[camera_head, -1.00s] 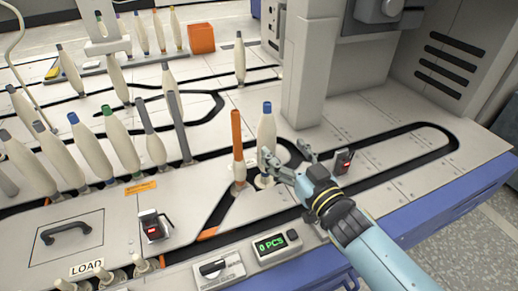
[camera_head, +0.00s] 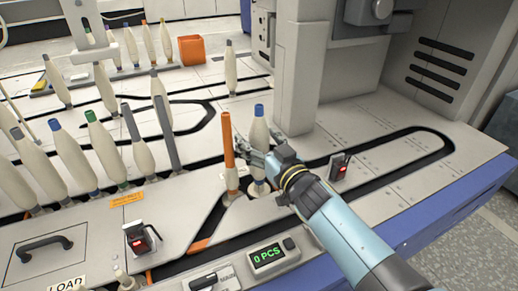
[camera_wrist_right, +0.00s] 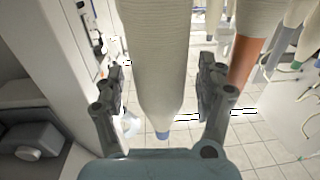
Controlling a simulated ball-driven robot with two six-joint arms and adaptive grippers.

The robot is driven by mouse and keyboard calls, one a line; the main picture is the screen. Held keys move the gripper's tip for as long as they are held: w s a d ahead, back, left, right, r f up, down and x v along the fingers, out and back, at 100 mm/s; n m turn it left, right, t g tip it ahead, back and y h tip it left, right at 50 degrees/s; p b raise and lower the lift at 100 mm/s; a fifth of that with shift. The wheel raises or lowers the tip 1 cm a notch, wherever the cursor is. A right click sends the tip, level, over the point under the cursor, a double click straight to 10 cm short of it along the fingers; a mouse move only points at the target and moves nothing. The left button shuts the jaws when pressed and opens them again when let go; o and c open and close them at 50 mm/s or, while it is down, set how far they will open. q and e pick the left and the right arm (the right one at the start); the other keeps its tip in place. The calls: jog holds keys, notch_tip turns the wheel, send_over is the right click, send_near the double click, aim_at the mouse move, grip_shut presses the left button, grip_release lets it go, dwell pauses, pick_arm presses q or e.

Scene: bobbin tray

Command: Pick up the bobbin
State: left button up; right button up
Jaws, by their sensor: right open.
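A cream bobbin with a blue tip (camera_head: 259,140) stands upright on the machine table, just right of an orange spindle. My right gripper (camera_head: 264,152) reaches in from the right at the bobbin's side. In the right wrist view, the bobbin (camera_wrist_right: 156,60) passes between the two spread fingers of the right gripper (camera_wrist_right: 162,78), with a visible gap on each side. The gripper is open and holds nothing. My left gripper is not in view.
The orange spindle (camera_head: 229,150) stands close on the left. Several other bobbins stand in rows at left. A grey column (camera_head: 297,85) rises behind. A small black sensor block (camera_head: 339,166) sits to the right.

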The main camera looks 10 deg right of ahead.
jog(key=shift+c, duration=0.2)
jog(key=c, duration=1.4)
jog(key=shift+o, duration=0.2)
jog(key=shift+r, duration=0.2)
